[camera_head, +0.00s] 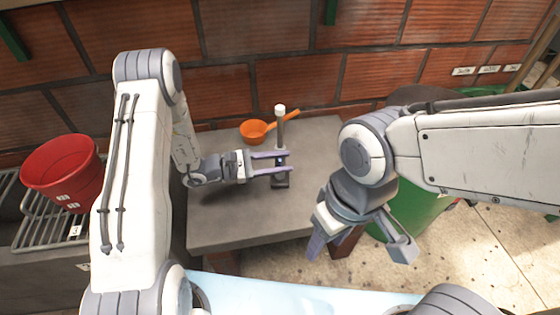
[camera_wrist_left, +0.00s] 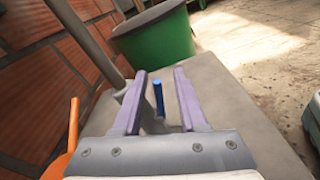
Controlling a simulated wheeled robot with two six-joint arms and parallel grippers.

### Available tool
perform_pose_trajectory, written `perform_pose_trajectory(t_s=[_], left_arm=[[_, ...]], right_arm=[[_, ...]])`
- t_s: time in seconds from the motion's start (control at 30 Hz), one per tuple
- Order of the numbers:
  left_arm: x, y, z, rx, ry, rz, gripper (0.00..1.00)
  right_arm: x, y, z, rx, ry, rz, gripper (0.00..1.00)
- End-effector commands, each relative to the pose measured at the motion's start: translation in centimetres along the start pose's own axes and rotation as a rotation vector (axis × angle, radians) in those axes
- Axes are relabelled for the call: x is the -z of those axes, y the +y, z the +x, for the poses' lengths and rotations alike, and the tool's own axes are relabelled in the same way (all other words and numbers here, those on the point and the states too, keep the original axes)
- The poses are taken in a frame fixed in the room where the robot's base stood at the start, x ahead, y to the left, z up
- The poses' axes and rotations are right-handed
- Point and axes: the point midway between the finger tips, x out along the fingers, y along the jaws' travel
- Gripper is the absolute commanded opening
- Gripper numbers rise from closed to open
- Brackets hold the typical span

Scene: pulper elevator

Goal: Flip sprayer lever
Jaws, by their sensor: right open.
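The sprayer is a dark grey upright post (camera_head: 280,130) with a pale cap, standing on the grey counter. A slim blue lever (camera_wrist_left: 158,98) shows in the left wrist view, between my left gripper's fingers and apart from both. My left gripper (camera_head: 289,162) reaches across the counter with its fingers open around the sprayer's lower part. It also shows in the left wrist view (camera_wrist_left: 160,74). The fingers hide part of the sprayer, and the lever cannot be made out in the head view. My right gripper (camera_head: 360,252) is open and empty, in front of the counter's right side.
The grey counter (camera_head: 225,225) has free room in front of the sprayer. An orange scoop (camera_head: 256,131) lies behind the left gripper, near the brick wall (camera_head: 300,75). A red bucket (camera_head: 62,168) stands on a metal rack at left. A green bin (camera_head: 425,210) stands at right.

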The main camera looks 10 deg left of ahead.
Motion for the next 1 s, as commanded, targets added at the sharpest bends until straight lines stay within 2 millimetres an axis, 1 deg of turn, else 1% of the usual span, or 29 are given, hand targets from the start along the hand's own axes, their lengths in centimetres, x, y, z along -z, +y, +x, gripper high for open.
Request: perform_pose_trajectory(t_s=[0.13, 0.27, 0.37, 0.6, 0.63, 0.67, 0.7, 1.0], left_arm=[[0.1, 0.0, 0.0, -0.002, 0.000, 0.004, 0.42], [0.3, -0.3, -0.1, -0.008, -0.009, 0.040, 0.42], [0.7, -0.8, -0.1, -0.019, -0.022, 0.106, 0.42], [1.2, -2.1, -0.3, -0.055, -0.065, 0.324, 0.42], [1.3, -2.2, -0.3, -0.060, -0.070, 0.352, 0.42], [1.1, -2.2, -0.6, -0.064, -0.073, 0.372, 0.42], [0.4, -1.8, -1.7, -0.067, -0.069, 0.365, 0.42], [0.9, -2.1, -7.8, -0.066, -0.069, 0.361, 0.42]], right_arm=[[0.0, 0.0, 0.1, 0.000, 0.000, 0.000, 0.54], [-0.1, 0.1, 1.0, 0.000, 0.000, 0.000, 0.54], [-0.1, 0.2, 2.4, 0.000, 0.000, 0.000, 0.54], [-0.3, 0.5, 6.4, 0.000, 0.000, 0.000, 0.54], [-0.4, 0.5, 6.9, 0.000, 0.000, 0.000, 0.54], [-0.4, 0.5, 6.9, 0.000, -0.001, 0.000, 0.54], [-0.3, 0.4, 5.6, 0.000, -0.001, 0.000, 0.54], [-0.2, 0.3, 4.2, 0.000, 0.000, 0.000, 0.54]])
